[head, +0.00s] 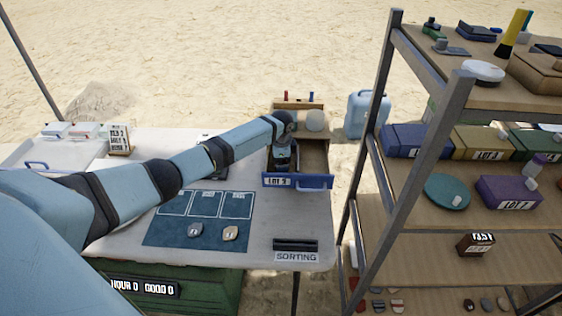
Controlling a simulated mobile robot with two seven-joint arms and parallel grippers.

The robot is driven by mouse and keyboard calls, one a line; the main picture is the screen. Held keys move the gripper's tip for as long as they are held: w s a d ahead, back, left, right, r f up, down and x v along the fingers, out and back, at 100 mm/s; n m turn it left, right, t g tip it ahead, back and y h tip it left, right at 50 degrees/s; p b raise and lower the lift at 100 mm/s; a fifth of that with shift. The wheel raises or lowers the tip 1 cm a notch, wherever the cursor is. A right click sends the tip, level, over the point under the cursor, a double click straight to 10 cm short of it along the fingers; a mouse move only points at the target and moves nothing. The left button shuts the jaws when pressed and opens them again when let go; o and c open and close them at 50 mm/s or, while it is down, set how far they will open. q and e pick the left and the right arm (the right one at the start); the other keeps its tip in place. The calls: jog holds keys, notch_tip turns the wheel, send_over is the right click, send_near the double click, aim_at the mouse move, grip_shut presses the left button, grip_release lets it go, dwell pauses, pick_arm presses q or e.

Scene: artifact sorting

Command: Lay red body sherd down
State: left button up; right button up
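My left arm reaches across the sorting table (130,236) from the left. No red body sherd can be made out on the table. A dark blue mat (165,236) has outlined fields along its upper part. A grey sherd (195,229) and a tan sherd (230,233) lie on its lower part. My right gripper is not in view.
A shelf rack (405,150) with coloured boxes stands close on the right. A black slotted block (296,244) sits above the SORTING label (297,257) at the front edge. A white tray (80,150) is at the back left. The mat's outlined fields look empty.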

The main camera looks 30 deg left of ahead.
pick_arm(q)
notch_tip(320, 180, up, 14)
jog(key=shift+b, duration=0.4)
jog(key=shift+s+d+f, duration=0.1)
jog(key=shift+s+f, duration=0.05)
